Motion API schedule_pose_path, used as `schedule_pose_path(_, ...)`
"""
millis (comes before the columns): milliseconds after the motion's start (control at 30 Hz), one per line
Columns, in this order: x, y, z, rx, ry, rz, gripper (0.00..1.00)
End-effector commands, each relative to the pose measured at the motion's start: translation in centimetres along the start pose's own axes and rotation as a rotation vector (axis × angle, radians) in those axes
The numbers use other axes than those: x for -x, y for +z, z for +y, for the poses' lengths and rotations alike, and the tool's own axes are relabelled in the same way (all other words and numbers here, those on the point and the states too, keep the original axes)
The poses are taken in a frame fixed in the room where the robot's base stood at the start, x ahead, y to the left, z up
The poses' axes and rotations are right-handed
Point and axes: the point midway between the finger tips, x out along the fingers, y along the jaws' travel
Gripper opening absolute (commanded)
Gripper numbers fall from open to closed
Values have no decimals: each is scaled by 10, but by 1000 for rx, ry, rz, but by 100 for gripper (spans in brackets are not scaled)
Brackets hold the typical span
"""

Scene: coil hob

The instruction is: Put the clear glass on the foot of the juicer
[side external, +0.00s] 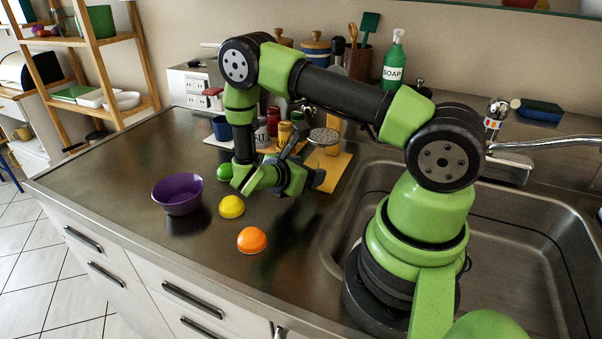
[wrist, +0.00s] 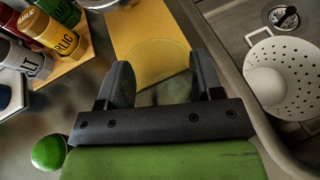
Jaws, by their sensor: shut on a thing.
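My gripper (wrist: 162,78) is shut on the clear glass (wrist: 163,62), whose faint round rim shows between the fingers in the wrist view. In the side view my gripper (side external: 314,179) is low over the counter near the yellow board (side external: 341,174), and the glass is hard to make out there. A round perforated top (side external: 324,136) stands behind my gripper at the board; it may be part of the juicer, but I cannot tell surely. Whether the glass touches the counter or board cannot be told.
Several spice jars (wrist: 64,38) stand left of the board. A lime (wrist: 48,152), a lemon (side external: 232,206), an orange (side external: 252,240) and a purple bowl (side external: 178,196) are on the counter.

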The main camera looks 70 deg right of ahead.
Motion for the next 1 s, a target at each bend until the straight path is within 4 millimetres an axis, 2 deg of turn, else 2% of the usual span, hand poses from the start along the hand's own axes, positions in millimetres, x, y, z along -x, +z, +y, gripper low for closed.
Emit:
schedule_pose_path(700, -54, 17, 18, -2, -2, 1, 34)
schedule_pose_path(1000, -65, 21, 22, 0, 0, 1, 34)
